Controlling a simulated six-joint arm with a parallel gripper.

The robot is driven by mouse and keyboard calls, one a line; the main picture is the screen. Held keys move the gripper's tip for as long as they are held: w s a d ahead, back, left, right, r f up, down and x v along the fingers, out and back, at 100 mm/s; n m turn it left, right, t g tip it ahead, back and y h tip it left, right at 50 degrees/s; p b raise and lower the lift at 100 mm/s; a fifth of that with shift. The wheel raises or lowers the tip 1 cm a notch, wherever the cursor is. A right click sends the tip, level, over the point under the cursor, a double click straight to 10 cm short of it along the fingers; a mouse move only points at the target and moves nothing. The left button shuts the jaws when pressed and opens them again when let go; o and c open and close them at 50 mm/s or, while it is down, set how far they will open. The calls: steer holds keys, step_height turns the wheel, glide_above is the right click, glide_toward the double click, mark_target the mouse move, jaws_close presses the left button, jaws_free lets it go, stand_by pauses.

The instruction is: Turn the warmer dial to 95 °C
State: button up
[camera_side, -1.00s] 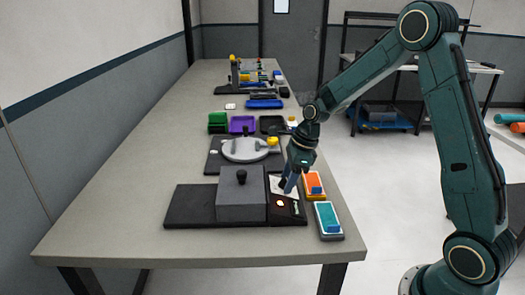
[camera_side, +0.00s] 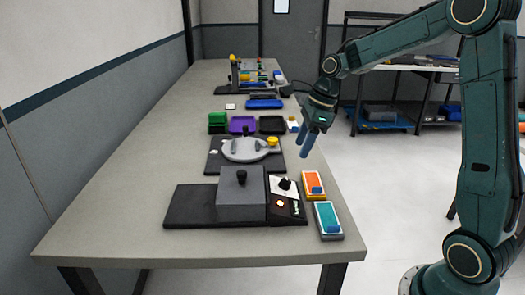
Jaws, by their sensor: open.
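The warmer (camera_side: 240,200) is a grey block with a black knob on top, on a dark base near the front of the table. Its control panel (camera_side: 287,207) is on the right side, with a black dial (camera_side: 285,183) on a white plate and a lit red-orange light below. The dial's markings are too small to read. My gripper (camera_side: 307,144) is open and empty, above and behind the dial, apart from it, near the table's right edge. Its fingers point down.
An orange-topped block (camera_side: 313,184) and a teal-topped block (camera_side: 328,218) sit right of the panel. A round grey plate fixture (camera_side: 245,150) lies behind the warmer. Green, purple (camera_side: 242,124) and black trays stand farther back. The table's left side is clear.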

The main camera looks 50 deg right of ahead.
steer(key=shift+v, duration=1.1)
steer(key=s+a+r+n+t+h, duration=0.1)
steer(key=s+a+r+n, duration=0.25)
steer(key=s+n, duration=0.3)
steer(key=s+a+r+n+h, duration=0.1)
steer(key=s+a+r+n, duration=0.1)
steer(key=s+a+n, duration=0.4)
steer(key=s+n+t, duration=0.2)
steer(key=s+n, duration=0.9)
steer(key=n, duration=0.3)
steer(key=shift+a+f+n, duration=0.3)
steer(key=shift+f+n, duration=0.05)
steer(key=shift+f, duration=0.05)
